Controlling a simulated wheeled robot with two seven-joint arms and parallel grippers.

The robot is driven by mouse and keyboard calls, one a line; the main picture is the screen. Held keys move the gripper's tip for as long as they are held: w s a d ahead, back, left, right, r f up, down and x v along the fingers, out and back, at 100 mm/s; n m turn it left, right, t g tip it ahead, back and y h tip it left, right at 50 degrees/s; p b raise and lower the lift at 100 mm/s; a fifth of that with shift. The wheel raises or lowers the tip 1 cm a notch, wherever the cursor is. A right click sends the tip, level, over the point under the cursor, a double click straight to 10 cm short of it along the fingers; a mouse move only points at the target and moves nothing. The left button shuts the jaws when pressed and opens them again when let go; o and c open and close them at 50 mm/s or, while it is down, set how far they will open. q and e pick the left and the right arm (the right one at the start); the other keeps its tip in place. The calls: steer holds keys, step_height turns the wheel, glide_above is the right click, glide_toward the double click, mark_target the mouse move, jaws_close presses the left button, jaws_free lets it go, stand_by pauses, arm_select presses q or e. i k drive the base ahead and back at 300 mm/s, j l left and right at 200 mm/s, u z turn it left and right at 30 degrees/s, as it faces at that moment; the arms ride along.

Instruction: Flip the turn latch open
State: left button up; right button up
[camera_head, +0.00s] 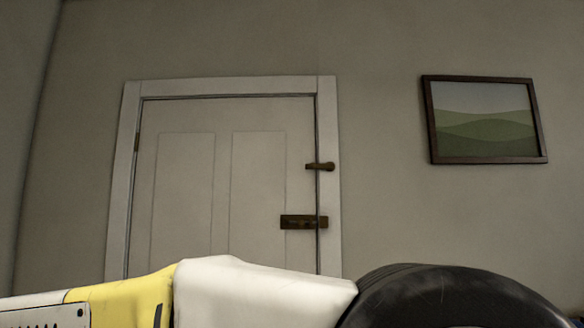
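A small brown turn latch (320,166) is on the right edge of the white door (187,190). It lies about level and reaches across the gap onto the white door frame (328,130). Below it is a dark brown metal plate (304,222), also level, across the same edge; its details are too small to tell. The door sits shut in its frame. Neither of my grippers is in view, and nothing is seen touching the latch.
Parts of my own body in white, yellow and black fill the bottom of the view and hide the door's lower part. A framed picture (484,120) of green hills hangs on the grey wall to the right. The wall around the latch is bare.

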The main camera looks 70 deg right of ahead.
mark_target(312, 165)
steer(key=z, duration=2.85)
